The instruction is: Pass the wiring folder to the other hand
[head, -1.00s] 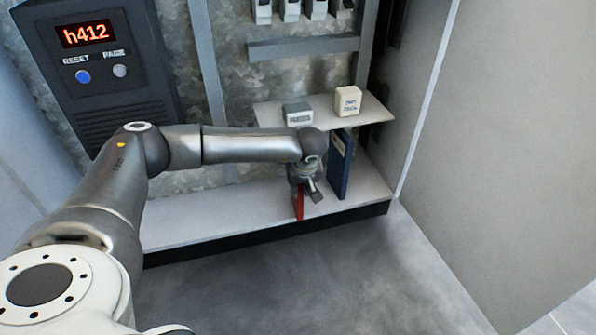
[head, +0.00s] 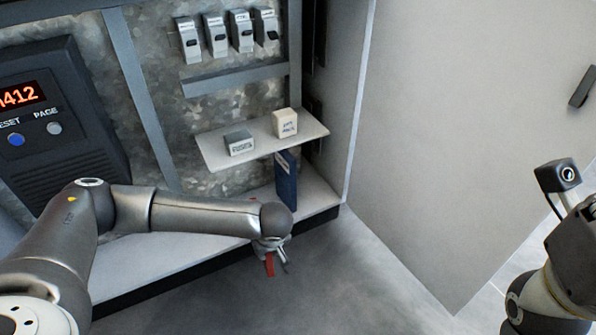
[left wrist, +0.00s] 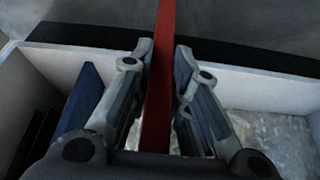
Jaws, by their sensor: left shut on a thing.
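A thin red folder (head: 269,265) hangs upright between the fingers of my left gripper (head: 276,249), in front of the white ledge. In the left wrist view the red folder (left wrist: 159,75) runs edge-on between the two fingers of my left gripper (left wrist: 162,70), which is shut on it. A blue folder (head: 286,180) stands upright on the ledge, behind and right of my left gripper; it also shows at the left in the left wrist view (left wrist: 82,95). Which folder is the wiring one cannot be read. At the right edge part of my right arm shows, but its fingers do not.
A small shelf (head: 205,150) holds a grey box (head: 239,143) and a cream box (head: 285,122). The white ledge (head: 150,262) runs below. A dark panel (head: 60,120) hangs at the left, and a grey cabinet door (head: 450,130) stands open at the right. The floor (head: 330,280) is clear.

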